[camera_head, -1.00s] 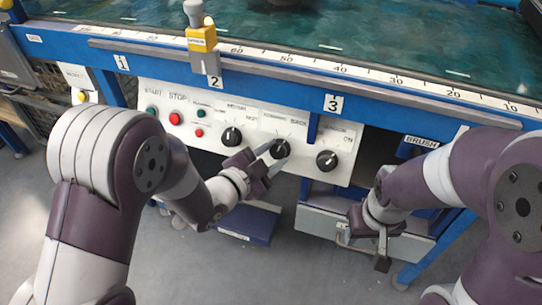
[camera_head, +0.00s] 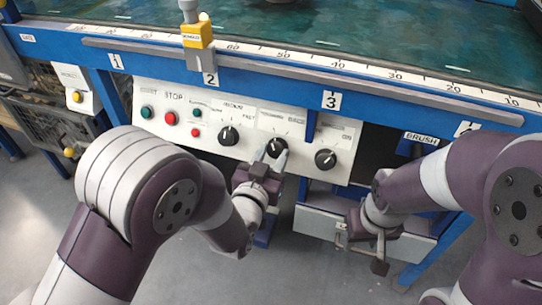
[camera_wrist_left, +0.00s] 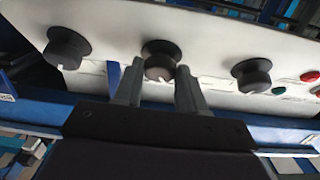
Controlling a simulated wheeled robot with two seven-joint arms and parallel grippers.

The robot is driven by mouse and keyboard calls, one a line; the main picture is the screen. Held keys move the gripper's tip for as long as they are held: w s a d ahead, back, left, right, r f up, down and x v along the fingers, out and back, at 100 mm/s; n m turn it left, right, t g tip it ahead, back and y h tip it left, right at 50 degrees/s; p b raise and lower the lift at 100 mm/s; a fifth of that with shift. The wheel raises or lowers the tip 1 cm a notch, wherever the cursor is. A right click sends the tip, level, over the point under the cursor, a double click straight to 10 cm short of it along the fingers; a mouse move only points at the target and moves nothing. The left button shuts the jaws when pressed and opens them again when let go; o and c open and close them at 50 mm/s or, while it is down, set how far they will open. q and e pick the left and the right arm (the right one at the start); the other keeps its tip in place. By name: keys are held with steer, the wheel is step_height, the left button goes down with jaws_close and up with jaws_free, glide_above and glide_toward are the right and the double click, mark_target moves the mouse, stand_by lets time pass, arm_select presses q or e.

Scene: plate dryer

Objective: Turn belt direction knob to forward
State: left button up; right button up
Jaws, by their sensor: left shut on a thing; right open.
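The belt direction knob (camera_head: 277,146) is the middle black knob on the white control panel, under a label with "BACK" at its right. In the left wrist view it is the middle knob (camera_wrist_left: 160,56), between my left fingers. My left gripper (camera_head: 270,153) reaches it from below and is shut on it, one finger on each side. The left gripper (camera_wrist_left: 160,72) partly hides the knob, and its exact pointer direction is hard to tell. My right gripper (camera_head: 374,256) is open and empty, low at the right near a grey drawer-like box.
Green (camera_head: 146,112) and red (camera_head: 171,118) buttons are further left. The blue machine rail (camera_head: 300,82) runs above the panel.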

arm_select(q)
steer(key=shift+f+n, duration=0.1)
steer(key=shift+n, duration=0.3)
steer(key=o, duration=1)
steer(key=shift+o, duration=0.2)
steer(key=p+v, duration=0.4)
steer(key=v, duration=0.8)
steer(key=shift+s, duration=0.4)
steer(key=shift+y, duration=0.3)
